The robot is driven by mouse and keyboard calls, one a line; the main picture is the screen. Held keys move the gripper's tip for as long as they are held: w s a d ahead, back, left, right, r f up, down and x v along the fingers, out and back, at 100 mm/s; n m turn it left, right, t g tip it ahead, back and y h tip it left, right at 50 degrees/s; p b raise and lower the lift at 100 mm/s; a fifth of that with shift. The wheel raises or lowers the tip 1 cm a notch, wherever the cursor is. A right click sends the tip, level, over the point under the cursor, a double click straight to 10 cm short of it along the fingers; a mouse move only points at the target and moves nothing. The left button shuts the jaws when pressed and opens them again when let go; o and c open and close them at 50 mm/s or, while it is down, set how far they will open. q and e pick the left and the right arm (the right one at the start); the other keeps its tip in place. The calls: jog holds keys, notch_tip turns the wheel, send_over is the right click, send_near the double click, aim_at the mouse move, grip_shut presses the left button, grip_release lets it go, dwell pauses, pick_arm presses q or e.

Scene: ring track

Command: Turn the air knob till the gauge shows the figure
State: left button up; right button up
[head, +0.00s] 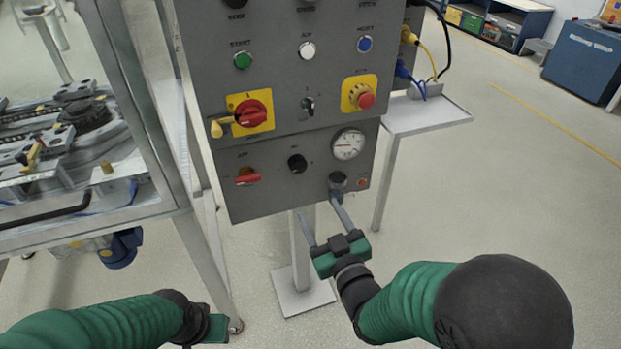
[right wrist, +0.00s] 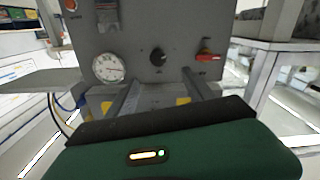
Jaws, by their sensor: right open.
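A grey control panel (head: 262,196) carries a round white gauge (head: 348,144); its needle reading is too small to tell. Below the gauge is a grey-black knob (head: 338,182), and left of it a black knob (head: 297,164). Their labels are too small to read, so I cannot tell which is the air knob. My right gripper (head: 318,206) is open and empty at the panel's lower edge, one fingertip just below the grey-black knob. The right wrist view, upside down, shows the gauge (right wrist: 108,68) and black knob (right wrist: 157,58) beyond the fingers. My left gripper (head: 205,328) is low at left, fingers hidden.
A red switch (head: 247,176) sits at the panel's lower left, with a red rotary handle (head: 251,113) above. A small red button (head: 361,183) is beside the grey-black knob. A metal-framed machine (head: 150,180) stands left, a small shelf (head: 428,114) right.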

aim_at(299, 169)
jog(key=x, duration=0.4)
jog(key=b+x, duration=0.1)
jog(key=x, duration=0.2)
jog(key=d+b+x, duration=0.1)
jog(key=x, duration=0.3)
jog(key=shift+w, duration=0.5)
jog(key=w+a, duration=0.1)
jog(key=w, duration=0.1)
jog(key=w+a+b, duration=0.1)
jog(key=w, duration=0.1)
jog(key=shift+a, duration=0.35)
jog(key=shift+d+r, duration=0.1)
jog(key=shift+d, duration=0.3)
jog(key=shift+c, duration=1.5)
jog(key=shift+a, duration=0.2)
jog(key=c, duration=0.7)
pick_arm(q)
notch_tip(299, 169, down, 3)
jog(key=shift+s+a+r, duration=0.1)
pick_arm(e)
grip_shut()
